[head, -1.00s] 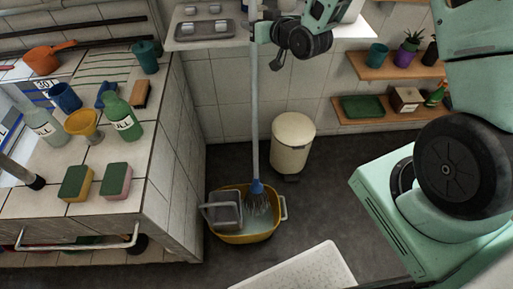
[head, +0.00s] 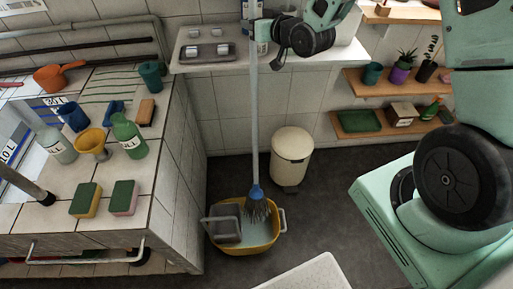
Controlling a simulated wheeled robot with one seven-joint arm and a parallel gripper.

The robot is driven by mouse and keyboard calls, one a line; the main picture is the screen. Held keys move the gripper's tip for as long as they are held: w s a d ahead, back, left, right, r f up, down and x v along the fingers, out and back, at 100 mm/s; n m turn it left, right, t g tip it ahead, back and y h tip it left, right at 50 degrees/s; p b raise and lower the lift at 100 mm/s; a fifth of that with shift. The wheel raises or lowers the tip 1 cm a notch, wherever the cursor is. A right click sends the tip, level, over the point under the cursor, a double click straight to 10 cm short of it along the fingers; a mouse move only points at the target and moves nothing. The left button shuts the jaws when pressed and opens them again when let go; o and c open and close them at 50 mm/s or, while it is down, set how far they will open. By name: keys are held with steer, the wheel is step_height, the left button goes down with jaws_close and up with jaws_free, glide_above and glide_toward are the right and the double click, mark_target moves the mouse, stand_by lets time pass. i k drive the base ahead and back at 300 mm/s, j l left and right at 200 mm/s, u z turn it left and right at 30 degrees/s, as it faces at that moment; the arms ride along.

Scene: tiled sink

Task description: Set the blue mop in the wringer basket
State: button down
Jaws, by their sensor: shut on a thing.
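The mop has a long pale handle (head: 254,120) standing nearly upright, a blue collar and a grey strand head (head: 258,209). My gripper (head: 257,27) is shut on the upper handle at the top of the head view. The strands hang in a bunch over the right part of the yellow bucket (head: 262,247). I cannot tell whether their tips touch the water. The grey wringer basket (head: 225,228) sits at the bucket's left side, left of the mop head and apart from it in the picture.
A cream bin (head: 291,158) stands behind the bucket to the right. A tiled counter (head: 50,217) with sponges and bottles is on the left. A white shelf (head: 215,60) with metal dishes lies behind the handle. A white slatted or plain panel (head: 310,275) is at the bottom.

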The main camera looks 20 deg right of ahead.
mark_target(229, 229)
steer(key=k+l, duration=0.2)
steer(key=k, duration=0.3)
steer(key=k+l, duration=0.25)
steer(key=k, duration=0.2)
